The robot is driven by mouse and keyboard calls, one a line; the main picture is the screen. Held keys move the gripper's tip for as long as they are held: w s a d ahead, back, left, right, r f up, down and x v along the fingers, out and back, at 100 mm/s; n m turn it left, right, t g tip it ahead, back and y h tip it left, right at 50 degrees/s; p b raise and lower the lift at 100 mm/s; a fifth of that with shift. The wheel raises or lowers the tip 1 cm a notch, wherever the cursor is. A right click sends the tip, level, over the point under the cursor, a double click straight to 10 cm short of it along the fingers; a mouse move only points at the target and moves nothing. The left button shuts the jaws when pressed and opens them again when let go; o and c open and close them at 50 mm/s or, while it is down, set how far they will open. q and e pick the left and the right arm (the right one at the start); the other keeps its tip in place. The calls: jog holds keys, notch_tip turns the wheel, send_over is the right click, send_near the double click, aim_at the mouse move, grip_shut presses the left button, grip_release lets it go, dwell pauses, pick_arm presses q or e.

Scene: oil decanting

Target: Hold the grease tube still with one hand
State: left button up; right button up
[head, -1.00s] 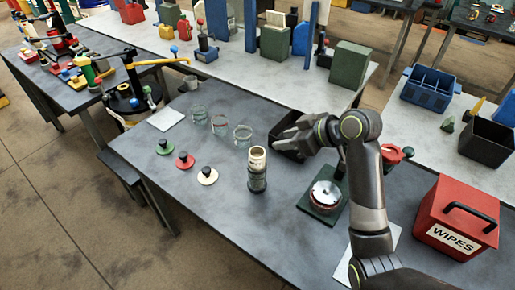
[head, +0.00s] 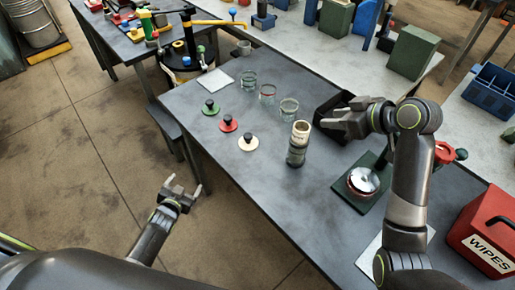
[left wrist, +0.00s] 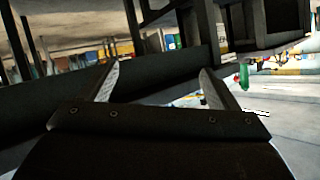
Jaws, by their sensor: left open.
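The likely grease tube (head: 298,143) is an upright cylinder, cream at the top with dark greenish bands below, standing on the grey table in the head view. My left gripper (head: 184,186) is open and empty, over the floor off the table's front-left edge, well apart from the tube. Its two spread fingers (left wrist: 158,85) show in the left wrist view with nothing between them. My right gripper (head: 340,121) is to the right of the tube, close to a black bin (head: 327,108), and does not touch the tube. Its finger gap is unclear.
A scale-like device (head: 363,181) and a red WIPES box (head: 490,230) are at right. The table's front edge lies between my left gripper and the tube.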

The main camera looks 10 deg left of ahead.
pick_arm(q)
jog(key=w+d+r+m+t+h, duration=0.2)
jog(key=w+d+r+m, duration=0.1)
jog(key=r, duration=0.3)
jog(key=w+d+r+m+t+h, duration=0.1)
jog(key=w+d+r+m+h, duration=0.1)
jog(key=r+m, duration=0.3)
jog(key=w+d+r+m+t+h, duration=0.2)
jog(key=w+d+r, duration=0.1)
jog(key=r, duration=0.5)
jog(key=m+g+h, duration=0.5)
jog(key=m+g, duration=0.4)
jog(key=m, duration=2.4)
send_near(302, 142)
jog(key=x, duration=0.4)
jog(key=a+f+x, duration=0.1)
jog(key=x, duration=0.4)
jog(key=w+a+f+x, duration=0.1)
jog(key=x, duration=0.3)
jog(key=shift+w+d+f, duration=0.15)
jog(key=shift+w+f, duration=0.1)
jog(key=shift+f, duration=0.1)
jog(key=c, duration=1.3)
jog(key=shift+o, duration=0.2)
